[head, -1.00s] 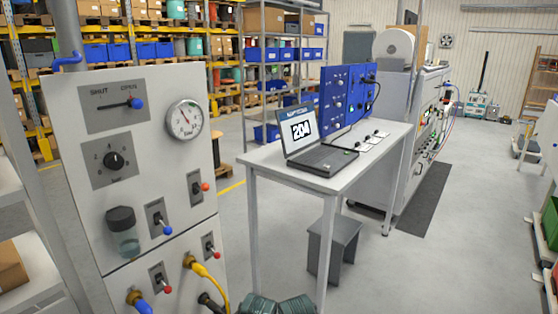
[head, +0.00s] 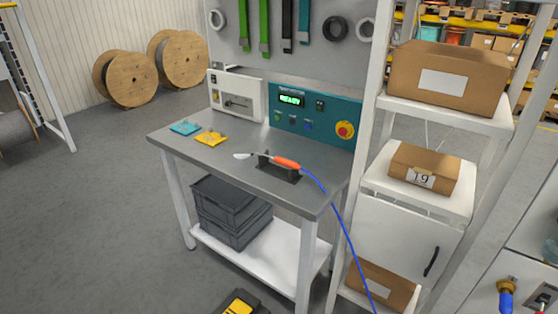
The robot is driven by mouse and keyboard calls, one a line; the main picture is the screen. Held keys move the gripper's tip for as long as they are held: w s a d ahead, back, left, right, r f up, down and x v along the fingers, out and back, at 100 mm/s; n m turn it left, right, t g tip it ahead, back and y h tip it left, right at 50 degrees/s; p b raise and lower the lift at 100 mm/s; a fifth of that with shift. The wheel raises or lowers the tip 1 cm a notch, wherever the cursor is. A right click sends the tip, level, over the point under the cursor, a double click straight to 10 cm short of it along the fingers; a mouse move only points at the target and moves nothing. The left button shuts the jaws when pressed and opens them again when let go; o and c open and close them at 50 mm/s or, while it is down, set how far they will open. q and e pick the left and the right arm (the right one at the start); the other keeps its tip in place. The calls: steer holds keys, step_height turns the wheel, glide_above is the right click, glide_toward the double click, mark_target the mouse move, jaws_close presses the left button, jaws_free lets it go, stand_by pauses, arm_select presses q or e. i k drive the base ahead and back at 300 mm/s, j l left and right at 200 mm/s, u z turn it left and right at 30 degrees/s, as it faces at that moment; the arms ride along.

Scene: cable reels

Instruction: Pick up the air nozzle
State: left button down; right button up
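The air nozzle (head: 287,163) has an orange-red body and a pale tip pointing left. It rests on a small black holder (head: 277,174) on the grey workbench (head: 225,160), near the bench's right front. A blue hose (head: 346,240) runs from its right end over the bench edge and down towards the floor.
A blue packet (head: 185,128) and a yellow packet (head: 211,138) lie on the bench's left. A teal control panel (head: 312,117) stands at the back. A white shelf (head: 418,198) with cardboard boxes stands close on the right. Floor to the left is open.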

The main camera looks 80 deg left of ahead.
mark_target(278, 159)
steer(key=u, duration=2.8)
steer(key=i+j+z, duration=0.1)
steer(key=i+j, duration=0.6)
steer(key=i, duration=0.2)
